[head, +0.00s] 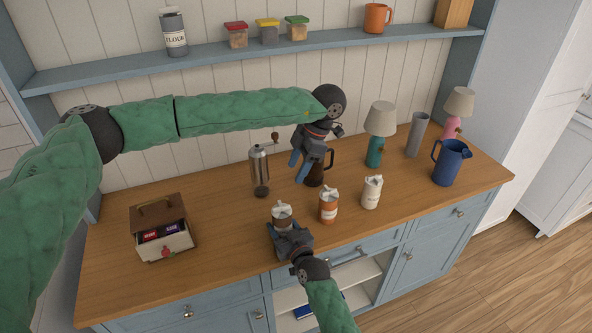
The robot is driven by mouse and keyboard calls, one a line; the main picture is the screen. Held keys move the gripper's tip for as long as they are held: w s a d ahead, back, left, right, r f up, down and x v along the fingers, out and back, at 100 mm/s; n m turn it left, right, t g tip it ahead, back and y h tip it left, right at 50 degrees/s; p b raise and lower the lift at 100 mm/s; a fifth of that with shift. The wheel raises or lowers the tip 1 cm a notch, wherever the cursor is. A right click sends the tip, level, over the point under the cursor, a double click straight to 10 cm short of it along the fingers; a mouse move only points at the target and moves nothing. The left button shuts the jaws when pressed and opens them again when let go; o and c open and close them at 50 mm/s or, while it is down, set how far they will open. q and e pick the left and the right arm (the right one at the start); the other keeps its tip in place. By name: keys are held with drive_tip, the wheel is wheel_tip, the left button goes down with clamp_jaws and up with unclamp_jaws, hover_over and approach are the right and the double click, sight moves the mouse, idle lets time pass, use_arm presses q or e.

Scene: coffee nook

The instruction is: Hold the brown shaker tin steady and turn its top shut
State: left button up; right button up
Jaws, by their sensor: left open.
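The brown shaker tin (282,212) stands upright near the counter's front edge, with a pale top. My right gripper (284,232) is low at its near side and hides its lower part. Its fingers appear to be on either side of the tin, but whether they press on it is hidden. My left gripper (299,170) is open and empty, pointing down above the counter, behind and a little right of the tin and well apart from it. An orange tin (328,208) and a white tin (371,194) of similar shape stand to the right.
A grinder (260,172) stands behind the brown tin. A dark mug (314,175) is partly hidden by my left gripper. A teal lamp (375,150), grey cylinder (415,135) and blue jug (450,163) stand right. An open box (163,240) is left. A shelf (200,68) runs behind.

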drive_tip(key=o, duration=1.1)
